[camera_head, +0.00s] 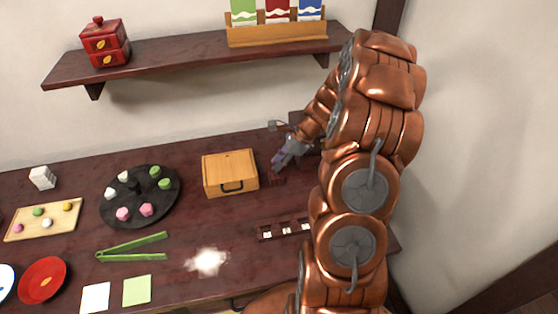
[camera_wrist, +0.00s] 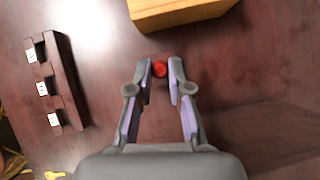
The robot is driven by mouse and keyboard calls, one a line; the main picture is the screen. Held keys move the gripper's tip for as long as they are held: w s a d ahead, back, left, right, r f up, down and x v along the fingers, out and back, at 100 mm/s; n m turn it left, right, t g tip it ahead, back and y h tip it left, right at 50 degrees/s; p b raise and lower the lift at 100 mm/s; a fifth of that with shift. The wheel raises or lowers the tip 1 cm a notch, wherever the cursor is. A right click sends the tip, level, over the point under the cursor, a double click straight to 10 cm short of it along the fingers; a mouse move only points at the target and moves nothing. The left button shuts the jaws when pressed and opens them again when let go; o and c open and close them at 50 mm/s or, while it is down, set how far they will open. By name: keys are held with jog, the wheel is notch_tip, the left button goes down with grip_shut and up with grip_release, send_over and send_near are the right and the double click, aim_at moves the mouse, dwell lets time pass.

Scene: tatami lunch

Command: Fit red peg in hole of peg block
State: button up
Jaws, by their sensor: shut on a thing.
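My gripper (camera_wrist: 161,70) is shut on the red peg (camera_wrist: 160,69), whose round red end shows between the two fingertips in the wrist view. In the head view my gripper (camera_head: 278,166) points down over the table just right of the wooden box, and the peg cannot be made out there. A small dark reddish block shape (camera_head: 277,180) shows just below the fingertips in the head view. It may be the peg block, but I cannot tell for sure. No hole is clearly visible. I cannot tell whether the peg touches anything below.
The wooden box (camera_head: 230,173) with a dark handle stands close left of my gripper. A dark rack with white labels (camera_head: 285,229) lies nearer the front. A round black tray (camera_head: 139,211), green tongs (camera_head: 133,246) and a red plate (camera_head: 43,280) are farther left. A shelf (camera_head: 180,63) hangs above.

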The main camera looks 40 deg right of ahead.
jog(key=shift+f, duration=1.25)
dwell(0.5)
jog(key=o, duration=0.8)
jog(key=shift+c, duration=0.2)
jog(key=v, duration=1.2)
jog(key=shift+a+r, duration=0.1)
jog(key=shift+a, duration=0.05)
